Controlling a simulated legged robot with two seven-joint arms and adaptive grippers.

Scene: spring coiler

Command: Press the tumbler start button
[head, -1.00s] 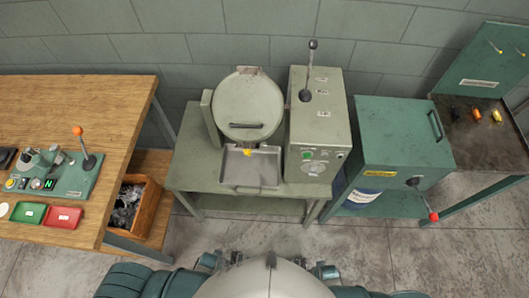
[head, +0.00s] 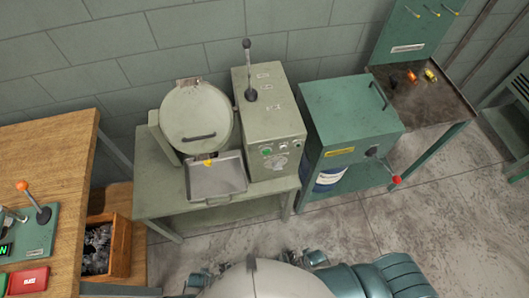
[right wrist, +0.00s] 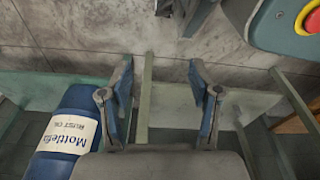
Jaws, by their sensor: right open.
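The tumbler, as it appears, is a grey-green machine with a round drum (head: 197,118) and a tray (head: 216,176) in front, on a green stand. Beside it is a control box (head: 268,115) with a black-knobbed lever on top. A green button (head: 266,151) sits on the box's front, with smaller controls next to it; their labels are too small to read. My right gripper (right wrist: 162,68) is open and empty in the right wrist view, its two fingers apart above the floor and stand rails. It is not clearly seen near the button. My left gripper is not clearly visible.
A teal cabinet (head: 350,105) with a red-knobbed lever stands to the right, a blue drum (right wrist: 68,135) beneath it. A wooden bench (head: 60,190) is on the left, with a scrap bin (head: 121,247). A red button (right wrist: 312,20) shows in the right wrist view.

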